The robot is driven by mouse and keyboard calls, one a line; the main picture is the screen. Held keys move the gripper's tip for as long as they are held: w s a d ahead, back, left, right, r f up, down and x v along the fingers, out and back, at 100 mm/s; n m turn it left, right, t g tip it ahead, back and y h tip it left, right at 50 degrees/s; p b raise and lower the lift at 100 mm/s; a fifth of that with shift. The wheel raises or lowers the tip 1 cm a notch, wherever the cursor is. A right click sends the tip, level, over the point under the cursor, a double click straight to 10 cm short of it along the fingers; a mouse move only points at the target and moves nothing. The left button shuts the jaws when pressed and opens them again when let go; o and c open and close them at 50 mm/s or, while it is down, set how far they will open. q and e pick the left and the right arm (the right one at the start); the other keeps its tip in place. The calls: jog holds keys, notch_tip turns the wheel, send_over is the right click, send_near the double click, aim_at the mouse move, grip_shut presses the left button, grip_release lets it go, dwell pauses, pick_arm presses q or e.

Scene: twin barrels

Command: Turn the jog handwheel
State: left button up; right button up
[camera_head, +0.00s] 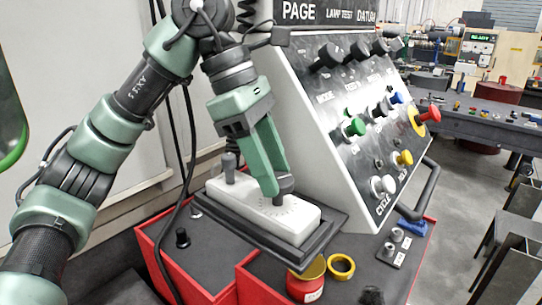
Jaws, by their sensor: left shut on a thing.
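The jog handwheel unit is a white box (238,208) lying in a dark tray on a red cabinet. A dark round knob (285,184) stands near its right end, and a second dark upright knob (229,168) stands near its left end. My left gripper (277,183) points down from above, its green fingers shut on the knob at the right end. The fingers hide part of that knob. My right gripper does not show; a green rounded piece at the left edge may be part of my body.
A sloped control panel (330,150) with several coloured buttons and a red knob (429,113) rises behind the box. A yellow-topped red can (306,280) and a yellow ring (341,267) stand in front. Black cables hang beside my arm. A workbench (480,116) stands far right.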

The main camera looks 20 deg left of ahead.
pick_arm(q)
jog(key=m+g+p, duration=0.2)
jog(key=m+p, duration=0.2)
jog(key=m, duration=0.1)
jog(key=shift+w+r+p, duration=0.1)
jog(key=shift+w+p, duration=0.05)
jog(key=shift+p, duration=0.15)
jog(key=shift+w+d+m+g+y+p, duration=0.1)
jog(key=shift+m+g+y+p, duration=0.3)
jog(key=shift+m+p, duration=0.6)
jog(key=shift+f, duration=0.25)
jog(key=o, duration=1.4)
jog(key=shift+d+r, duration=0.1)
jog(key=shift+v, duration=3.9)
